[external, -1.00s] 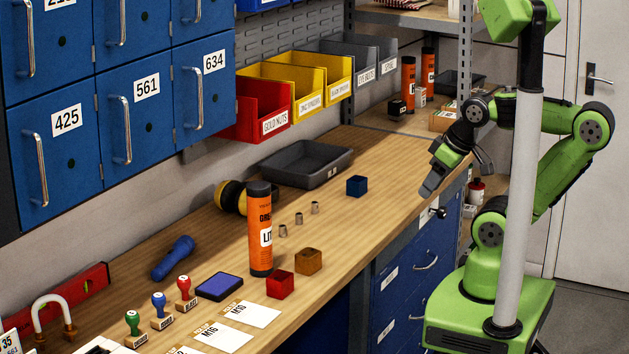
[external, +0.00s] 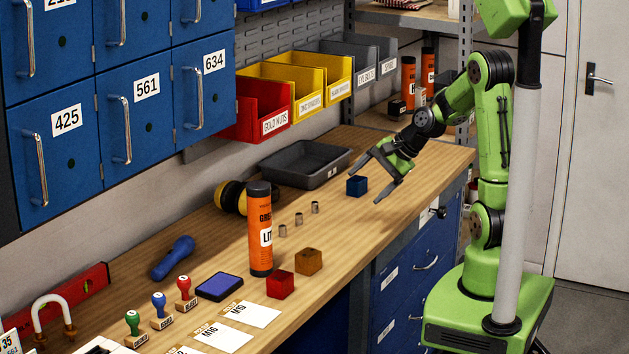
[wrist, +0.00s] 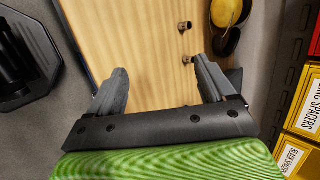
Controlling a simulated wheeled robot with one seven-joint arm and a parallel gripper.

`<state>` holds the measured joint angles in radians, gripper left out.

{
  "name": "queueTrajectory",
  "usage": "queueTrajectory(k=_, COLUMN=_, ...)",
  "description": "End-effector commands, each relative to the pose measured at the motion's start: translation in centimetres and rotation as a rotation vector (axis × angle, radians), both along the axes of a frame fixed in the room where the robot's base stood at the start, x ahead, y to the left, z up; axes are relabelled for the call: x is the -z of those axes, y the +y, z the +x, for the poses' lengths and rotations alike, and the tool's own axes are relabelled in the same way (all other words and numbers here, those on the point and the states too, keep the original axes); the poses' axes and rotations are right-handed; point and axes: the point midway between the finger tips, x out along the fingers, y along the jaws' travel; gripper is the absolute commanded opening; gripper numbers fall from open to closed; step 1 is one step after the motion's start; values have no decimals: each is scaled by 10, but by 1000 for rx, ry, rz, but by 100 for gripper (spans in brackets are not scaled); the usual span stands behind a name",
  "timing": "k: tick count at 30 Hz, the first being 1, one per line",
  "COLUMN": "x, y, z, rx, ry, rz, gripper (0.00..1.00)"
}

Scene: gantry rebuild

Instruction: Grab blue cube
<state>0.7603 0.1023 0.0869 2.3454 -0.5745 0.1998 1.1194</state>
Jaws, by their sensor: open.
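The blue cube (external: 357,186) sits on the wooden bench in front of the grey tray. My gripper (external: 366,187) is open and empty above the bench, its fingers spread and pointing left. In the external picture the cube lies between the two fingertips, but I cannot tell the height or depth gap. The blue cube does not show in the wrist view.
A grey tray (external: 282,176) lies behind the cube. Small metal bushings (external: 299,219), an orange canister (external: 259,240), a red cube (external: 280,285) and a brown cube (external: 308,261) stand nearer the camera. Yellow and red bins (external: 250,112) line the wall. The bench right of the cube is clear.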

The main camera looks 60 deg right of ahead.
Motion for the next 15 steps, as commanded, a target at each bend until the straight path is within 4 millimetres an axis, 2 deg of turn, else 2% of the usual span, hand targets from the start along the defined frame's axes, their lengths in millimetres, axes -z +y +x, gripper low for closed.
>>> queueTrajectory(k=1, x=14, y=-30, z=10, rx=185, ry=-13, rz=169, gripper=83)
queueTrajectory(k=4, x=32, y=-90, z=24, rx=560, ry=-89, rz=540, gripper=83)
queueTrajectory(k=6, x=42, y=-131, z=24, rx=781, ry=-155, rz=777, gripper=83)
queueTrajectory(k=9, x=51, y=-173, z=16, rx=996, ry=-234, rz=1024, gripper=83)
queueTrajectory(k=12, x=54, y=-192, z=12, rx=1083, ry=-276, rz=1138, gripper=83)
queueTrajectory(k=15, x=60, y=-194, z=24, rx=1091, ry=-279, rz=1154, gripper=83)
